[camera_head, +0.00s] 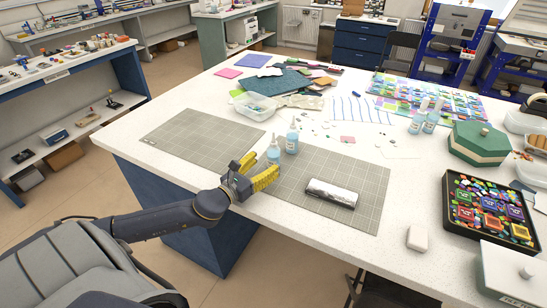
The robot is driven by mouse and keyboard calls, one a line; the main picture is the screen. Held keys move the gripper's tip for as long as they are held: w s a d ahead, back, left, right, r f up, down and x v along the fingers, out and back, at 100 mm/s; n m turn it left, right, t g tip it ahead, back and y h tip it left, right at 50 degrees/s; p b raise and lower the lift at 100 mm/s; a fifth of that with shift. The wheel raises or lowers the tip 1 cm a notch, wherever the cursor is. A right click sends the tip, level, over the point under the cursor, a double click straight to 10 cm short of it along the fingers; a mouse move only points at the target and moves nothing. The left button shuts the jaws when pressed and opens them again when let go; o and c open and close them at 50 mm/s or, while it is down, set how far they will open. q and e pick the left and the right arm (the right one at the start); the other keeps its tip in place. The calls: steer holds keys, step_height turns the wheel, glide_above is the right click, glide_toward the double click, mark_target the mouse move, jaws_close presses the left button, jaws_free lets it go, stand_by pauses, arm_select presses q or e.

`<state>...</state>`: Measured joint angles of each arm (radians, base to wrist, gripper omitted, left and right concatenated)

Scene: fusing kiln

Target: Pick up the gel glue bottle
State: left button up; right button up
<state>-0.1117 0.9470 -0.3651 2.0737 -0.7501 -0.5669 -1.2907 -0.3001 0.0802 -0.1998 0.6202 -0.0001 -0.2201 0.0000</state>
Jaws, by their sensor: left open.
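Two pale blue bottles stand upright near the left edge of the right grey cutting mat (372,180): a nearer bottle (273,153) and a slightly farther bottle (292,139). Two similar bottles, a left one (417,122) and a right one (432,121), stand together farther right. The labels are too small to tell which is the gel glue. My left gripper (263,167) is open, its yellow fingers just in front of the nearer bottle and hiding its lower part. I cannot tell whether they touch it. My right gripper is not in view.
A silvery dark block (331,193) lies on the right mat. The left mat (202,137) is bare. A clear tub (255,106) stands behind it. A green-lidded box (479,143) and a black tray of colourful pieces (489,209) are at right.

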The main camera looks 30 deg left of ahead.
mark_target(269, 159)
arm_select(q)
steer(key=shift+w, duration=0.1)
steer(key=shift+w+d+r, duration=0.1)
steer(key=shift+w+d, duration=0.05)
steer(key=shift+w, duration=1.1)
steer(key=shift+w+d, duration=0.15)
steer(key=shift+w, duration=1.1)
steer(key=shift+c, duration=0.6)
jaws_close()
step_height(269, 159, up, 20)
steer(key=shift+f, duration=0.1)
